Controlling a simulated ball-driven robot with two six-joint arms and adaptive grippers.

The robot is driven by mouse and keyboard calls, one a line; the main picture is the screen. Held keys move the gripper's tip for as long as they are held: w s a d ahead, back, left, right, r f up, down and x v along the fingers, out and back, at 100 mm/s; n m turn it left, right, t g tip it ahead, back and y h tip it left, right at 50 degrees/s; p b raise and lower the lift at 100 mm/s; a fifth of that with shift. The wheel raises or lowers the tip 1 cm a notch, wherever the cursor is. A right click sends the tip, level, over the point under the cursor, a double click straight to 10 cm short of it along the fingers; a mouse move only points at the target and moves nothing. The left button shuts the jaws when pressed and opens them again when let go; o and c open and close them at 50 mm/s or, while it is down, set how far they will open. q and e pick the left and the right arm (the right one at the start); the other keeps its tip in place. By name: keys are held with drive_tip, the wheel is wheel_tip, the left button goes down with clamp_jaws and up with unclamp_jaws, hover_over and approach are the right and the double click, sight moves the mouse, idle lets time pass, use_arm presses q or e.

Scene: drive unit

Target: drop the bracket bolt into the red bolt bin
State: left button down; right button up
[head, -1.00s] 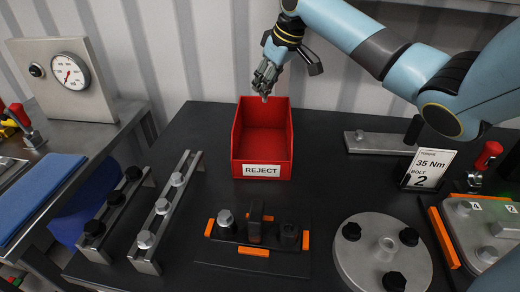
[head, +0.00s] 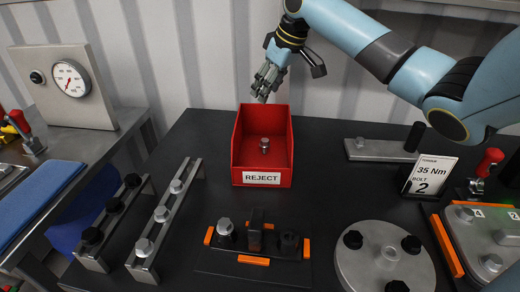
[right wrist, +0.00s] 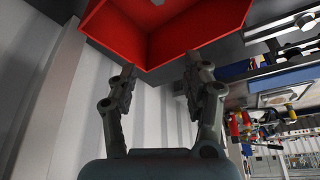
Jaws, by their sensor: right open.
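The red bolt bin (head: 262,178), labelled REJECT, stands on the dark table in the head view. Its red inside also shows at the top of the right wrist view (right wrist: 160,45). A silver bolt (head: 265,146) is inside the bin, apart from my gripper. My right gripper (head: 262,97) is above the bin's back rim, open and empty. In the right wrist view its two fingers (right wrist: 158,85) are spread with nothing between them. My left gripper does not show.
Two rails with bolts (head: 165,212) stand left of the bin. A black fixture with orange blocks (head: 255,240) lies in front. A round flange (head: 383,255) and a torque sign (head: 430,176) are at right. A gauge panel (head: 66,85) stands at back left.

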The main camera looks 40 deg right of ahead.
drive_tip(key=v, duration=1)
drive_tip(key=shift+r, duration=0.15)
drive_tip(key=shift+s, duration=0.1)
